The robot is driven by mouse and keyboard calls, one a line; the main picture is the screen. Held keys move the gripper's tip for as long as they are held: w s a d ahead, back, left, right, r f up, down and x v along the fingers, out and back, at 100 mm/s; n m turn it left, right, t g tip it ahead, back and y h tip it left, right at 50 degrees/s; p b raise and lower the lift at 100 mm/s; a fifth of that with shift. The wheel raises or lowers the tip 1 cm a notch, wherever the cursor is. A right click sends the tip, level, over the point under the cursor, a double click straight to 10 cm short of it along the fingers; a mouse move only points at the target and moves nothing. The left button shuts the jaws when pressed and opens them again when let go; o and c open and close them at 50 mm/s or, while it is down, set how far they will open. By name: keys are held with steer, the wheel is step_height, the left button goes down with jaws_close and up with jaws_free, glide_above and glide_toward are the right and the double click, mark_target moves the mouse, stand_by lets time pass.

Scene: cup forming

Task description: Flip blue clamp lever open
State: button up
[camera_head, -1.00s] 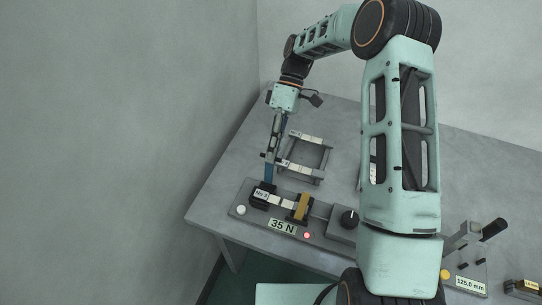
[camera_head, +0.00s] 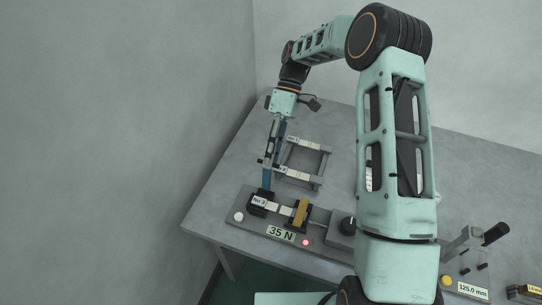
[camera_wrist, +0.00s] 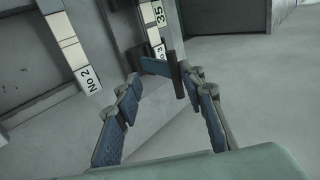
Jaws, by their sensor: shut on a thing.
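The blue clamp lever (camera_head: 267,179) stands upright from the dark clamp block labelled No 3 (camera_head: 259,201), at the left end of the test fixture. My gripper (camera_head: 269,163) points down over it, with its fingers around the lever's upper part. The exact contact is partly hidden by the fingers. The No 3 strip (camera_wrist: 157,40) shows beyond the lever.
The fixture's grey base carries a 35 N display (camera_head: 281,233), a tan block (camera_head: 300,213) and a black knob (camera_head: 348,226). A rack (camera_head: 305,162) with labelled strips stands just behind. A 125.0 mm gauge (camera_head: 470,290) is at right. The wall is close on the left.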

steer(key=shift+o, duration=1.1)
steer(key=shift+d+f, duration=0.2)
steer(key=shift+f, duration=0.45)
steer(key=shift+s+r, duration=0.1)
steer(key=v, duration=1.2)
steer(key=shift+a+r, duration=0.25)
steer(key=shift+r, duration=0.05)
